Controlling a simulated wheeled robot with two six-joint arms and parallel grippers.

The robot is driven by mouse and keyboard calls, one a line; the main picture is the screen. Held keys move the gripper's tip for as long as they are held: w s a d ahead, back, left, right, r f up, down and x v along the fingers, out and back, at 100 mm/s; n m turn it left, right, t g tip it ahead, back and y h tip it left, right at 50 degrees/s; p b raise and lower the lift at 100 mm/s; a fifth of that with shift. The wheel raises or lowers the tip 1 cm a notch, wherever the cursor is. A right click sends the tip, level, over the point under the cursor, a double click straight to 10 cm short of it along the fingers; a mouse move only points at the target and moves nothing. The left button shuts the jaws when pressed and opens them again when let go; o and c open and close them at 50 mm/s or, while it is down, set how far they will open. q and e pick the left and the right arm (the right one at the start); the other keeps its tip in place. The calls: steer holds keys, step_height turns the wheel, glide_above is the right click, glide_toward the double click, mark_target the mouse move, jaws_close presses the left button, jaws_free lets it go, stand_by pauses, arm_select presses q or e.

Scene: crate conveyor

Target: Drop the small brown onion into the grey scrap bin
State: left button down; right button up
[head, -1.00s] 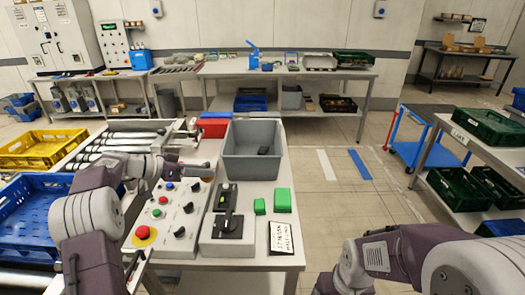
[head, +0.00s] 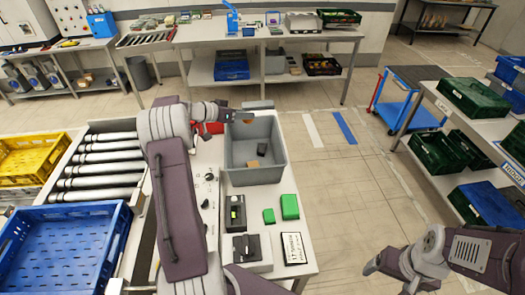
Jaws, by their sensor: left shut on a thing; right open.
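A large grey bin (head: 255,177) stands open on the near table, in the middle of the head view. A dark item (head: 252,163) and a small brown block-like item (head: 262,149) lie on its floor. My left gripper (head: 241,116) is at the far left rim of the bin, with its arm reaching across the control panel. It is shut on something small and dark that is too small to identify. I cannot clearly make out the brown onion. My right gripper (head: 376,273) is open and empty at the lower right, over the floor.
Two green blocks (head: 289,207), a control panel (head: 207,186) and a label card (head: 294,248) are on the near table. A blue cart (head: 406,113) stands at the right.

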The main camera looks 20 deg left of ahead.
arm_select(q)
step_height(320, 180, down, 5)
steer(key=shift+f, duration=0.1)
stand_by(0.3)
steer(key=c, duration=0.8)
jaws_free()
steer(key=shift+a, duration=0.1)
steer(key=shift+c, duration=0.2)
